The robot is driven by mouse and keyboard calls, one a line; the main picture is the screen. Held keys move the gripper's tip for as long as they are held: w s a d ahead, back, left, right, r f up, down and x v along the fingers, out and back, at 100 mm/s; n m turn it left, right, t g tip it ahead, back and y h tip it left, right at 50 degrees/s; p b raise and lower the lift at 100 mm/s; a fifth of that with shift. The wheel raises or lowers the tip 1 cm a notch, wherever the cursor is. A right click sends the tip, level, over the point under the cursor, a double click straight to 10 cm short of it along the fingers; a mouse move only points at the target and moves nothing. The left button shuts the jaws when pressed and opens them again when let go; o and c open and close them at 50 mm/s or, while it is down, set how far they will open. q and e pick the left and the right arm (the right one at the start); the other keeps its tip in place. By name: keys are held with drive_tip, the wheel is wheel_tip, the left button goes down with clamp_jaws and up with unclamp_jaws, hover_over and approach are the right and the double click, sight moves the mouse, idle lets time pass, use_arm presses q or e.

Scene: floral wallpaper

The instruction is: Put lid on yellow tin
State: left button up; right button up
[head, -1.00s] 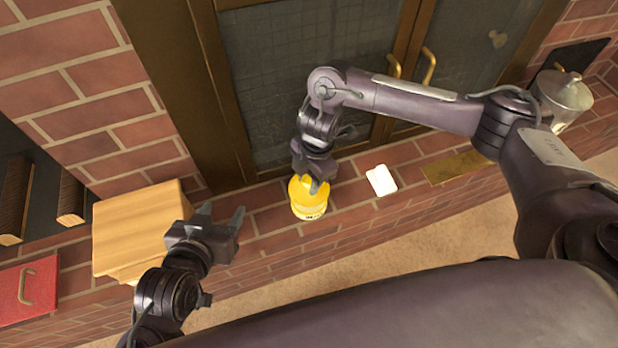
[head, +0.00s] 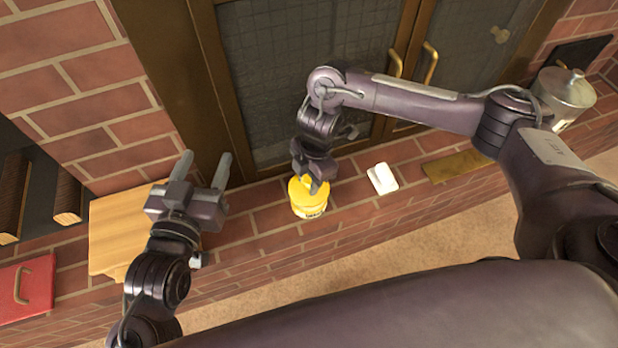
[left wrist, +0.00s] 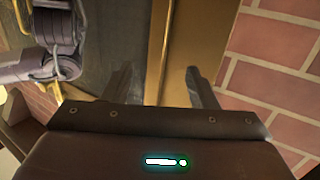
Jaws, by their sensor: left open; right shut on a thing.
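The yellow tin (head: 309,211) stands upright on the brick ledge in the head view, with its yellow lid (head: 298,190) at its top. My right gripper (head: 313,190) is above the tin and shut on the lid. Its fingers hide part of the lid, and I cannot tell whether the lid is fully seated. My left gripper (head: 205,170) is open and empty, left of the tin and in front of the wooden block. In the left wrist view the left fingers (left wrist: 160,85) are spread with nothing between them.
A wooden block (head: 110,235) stands on the ledge at left, beside a red object with a handle (head: 24,288). A small white object (head: 382,179) lies right of the tin. A metal pot (head: 563,97) stands at far right. Cabinet doors (head: 300,75) rise behind.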

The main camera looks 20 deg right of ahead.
drive_tip(key=shift+f, duration=0.15)
drive_tip(key=shift+f+b, duration=0.55)
drive_tip(key=shift+f, duration=0.1)
use_arm(q)
wheel_tip(320, 180, up, 14)
drive_tip(key=s+a+t+h, duration=0.1)
drive_tip(key=t+h, duration=0.1)
drive_tip(key=t, duration=0.4)
drive_tip(key=shift+s+a+t+h+b, duration=0.2)
drive_tip(key=shift+a+t+h+b, duration=0.1)
drive_tip(key=shift+t+h+b, duration=0.1)
use_arm(e)
drive_tip(key=shift+f, duration=0.75)
use_arm(q)
drive_tip(key=shift+r+p, duration=0.6)
drive_tip(key=shift+p, duration=0.1)
use_arm(e)
drive_tip(key=shift+r, duration=0.1)
use_arm(q)
drive_tip(key=shift+r+p, duration=0.55)
use_arm(e)
drive_tip(key=shift+f, duration=0.25)
idle(0.7)
drive_tip(key=o, duration=1.5)
drive_tip(key=shift+r+p, duration=3.6)
drive_tip(key=shift+p, duration=0.25)
use_arm(q)
wheel_tip(320, 180, up, 8)
drive_tip(key=shift+f, duration=0.2)
